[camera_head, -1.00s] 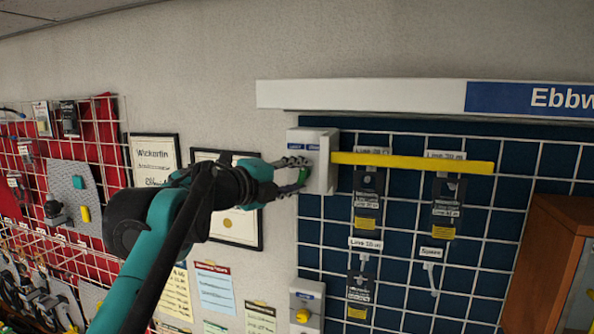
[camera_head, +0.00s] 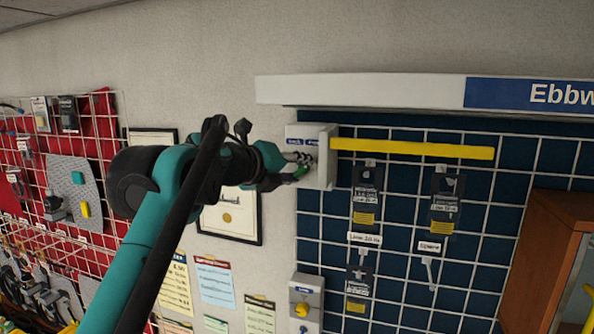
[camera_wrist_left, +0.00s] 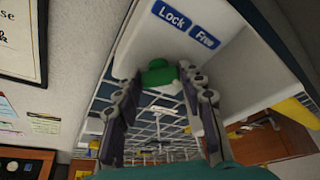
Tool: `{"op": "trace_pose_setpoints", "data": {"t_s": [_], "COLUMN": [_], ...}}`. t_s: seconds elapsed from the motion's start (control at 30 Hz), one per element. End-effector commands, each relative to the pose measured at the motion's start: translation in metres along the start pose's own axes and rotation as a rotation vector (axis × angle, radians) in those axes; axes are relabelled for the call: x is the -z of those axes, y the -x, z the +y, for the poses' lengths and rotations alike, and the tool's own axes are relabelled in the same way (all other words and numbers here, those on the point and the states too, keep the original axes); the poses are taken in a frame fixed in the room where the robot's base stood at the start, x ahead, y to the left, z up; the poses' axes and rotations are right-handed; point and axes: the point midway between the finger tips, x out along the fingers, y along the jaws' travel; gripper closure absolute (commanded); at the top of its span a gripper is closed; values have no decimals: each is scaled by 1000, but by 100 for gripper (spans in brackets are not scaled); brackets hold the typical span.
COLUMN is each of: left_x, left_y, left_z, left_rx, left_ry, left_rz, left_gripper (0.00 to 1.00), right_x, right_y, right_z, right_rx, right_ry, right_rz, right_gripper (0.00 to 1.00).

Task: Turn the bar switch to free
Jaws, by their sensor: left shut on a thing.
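The bar switch is a white box (camera_head: 325,158) high on the wall, at the left end of the dark blue grid panel. Its green knob (camera_wrist_left: 158,74) sits under blue Lock (camera_wrist_left: 172,16) and Free (camera_wrist_left: 204,37) labels in the left wrist view. A yellow bar (camera_head: 412,148) runs right from the box, nearly level, above the hanging tags. My left gripper (camera_head: 298,168) reaches the box from the left. In the left wrist view its fingers (camera_wrist_left: 160,82) are on both sides of the knob, shut on it. Which label the knob points to is not clear. My right gripper is not in view.
A white sign rail (camera_head: 360,89) juts out just above the box. Dark tagged items (camera_head: 366,195) hang on the grid below the bar. A second small box with a yellow knob (camera_head: 301,310) is lower down. A wooden cabinet (camera_head: 545,255) stands at the right.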

Motion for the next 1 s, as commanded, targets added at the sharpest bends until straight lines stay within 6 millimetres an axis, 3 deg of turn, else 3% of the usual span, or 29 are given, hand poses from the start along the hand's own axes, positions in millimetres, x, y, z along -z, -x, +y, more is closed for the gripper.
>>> {"op": "trace_pose_setpoints", "data": {"t_s": [0.33,0.37,0.43,0.77,1.0], "left_x": [2,2,2,1,0], "left_y": [0,0,0,2,36], "left_z": [1,1,1,0,1], "left_rx": [-1,-1,-1,-1,-3], "left_ry": [-7,-7,-7,-4,-3], "left_rz": [6,6,6,2,0], "left_gripper": [90,58,40,40,40], "right_x": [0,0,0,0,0], "right_y": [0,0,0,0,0], "right_z": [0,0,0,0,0], "right_rx": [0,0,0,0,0], "right_ry": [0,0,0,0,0], "right_rz": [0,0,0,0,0], "right_gripper": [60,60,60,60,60]}}
